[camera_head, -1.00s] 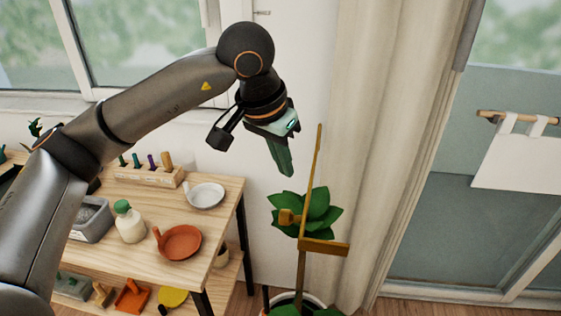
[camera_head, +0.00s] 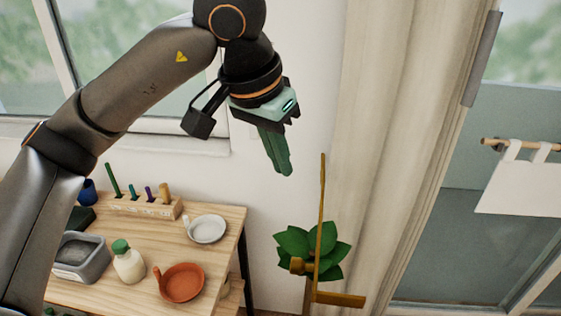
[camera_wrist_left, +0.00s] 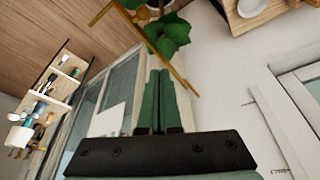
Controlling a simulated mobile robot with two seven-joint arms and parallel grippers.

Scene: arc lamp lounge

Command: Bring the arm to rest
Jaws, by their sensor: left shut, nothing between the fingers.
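My left arm comes in from the left in the head view. My left gripper (camera_head: 284,172) hangs in the air with its green fingers pointing down, in front of the pale wall. It is shut and holds nothing. In the left wrist view the two green fingers (camera_wrist_left: 155,75) lie side by side. The gripper is above and to the left of a leafy plant (camera_head: 315,250) and is apart from it. My right gripper is not in view.
A wooden table (camera_head: 215,272) at lower left holds a terracotta pan (camera_head: 184,284), a white dish (camera_head: 208,230), a bottle with a green cap (camera_head: 128,264), a grey tub (camera_head: 78,258) and a peg block (camera_head: 140,205). A thin wooden stand (camera_head: 318,205) rises by the plant. A curtain (camera_head: 385,150) hangs behind.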

